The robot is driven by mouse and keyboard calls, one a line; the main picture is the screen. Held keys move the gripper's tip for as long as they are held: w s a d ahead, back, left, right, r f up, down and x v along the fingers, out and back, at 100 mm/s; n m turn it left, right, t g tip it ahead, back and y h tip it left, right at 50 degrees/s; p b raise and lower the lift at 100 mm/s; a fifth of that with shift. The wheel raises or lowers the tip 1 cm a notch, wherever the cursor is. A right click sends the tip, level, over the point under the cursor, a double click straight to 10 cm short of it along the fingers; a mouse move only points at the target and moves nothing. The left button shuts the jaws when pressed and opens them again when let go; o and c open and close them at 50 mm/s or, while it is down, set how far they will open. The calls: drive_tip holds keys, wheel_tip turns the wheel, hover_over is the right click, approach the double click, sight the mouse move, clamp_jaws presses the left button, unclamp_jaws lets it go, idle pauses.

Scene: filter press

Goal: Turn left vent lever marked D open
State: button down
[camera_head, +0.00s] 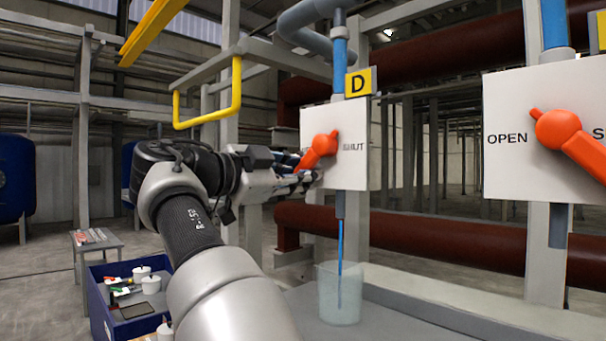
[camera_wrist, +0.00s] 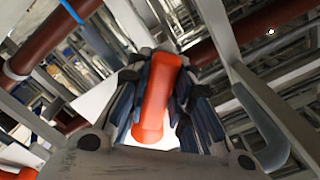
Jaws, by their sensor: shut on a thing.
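The orange-red lever (camera_head: 325,144) sits on a white panel (camera_head: 357,172) under a yellow sign marked D (camera_head: 361,83). Its handle slants down and left. The word SHUT is partly readable on the panel to the right of the lever; the panel's left side is partly hidden by the lever and gripper. My gripper (camera_head: 303,172) reaches in from the left and is shut on the handle. In the wrist view the lever (camera_wrist: 157,97) lies between the two dark fingers. A thin blue stream (camera_head: 340,262) runs from the pipe below the panel into a translucent beaker (camera_head: 327,298).
A second panel (camera_head: 515,165) with an orange lever (camera_head: 572,140) stands at the right, its handle slanting down right. The beaker stands on a grey bench (camera_head: 400,322). A blue bin (camera_head: 97,300) with small items and a small table (camera_head: 95,240) are at left. A yellow rail (camera_head: 236,90) hangs above.

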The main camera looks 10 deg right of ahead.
drive_tip(key=shift+r, duration=0.15)
drive_tip(key=c, duration=1.4)
unclamp_jaws()
drive_tip(key=v, duration=1.2)
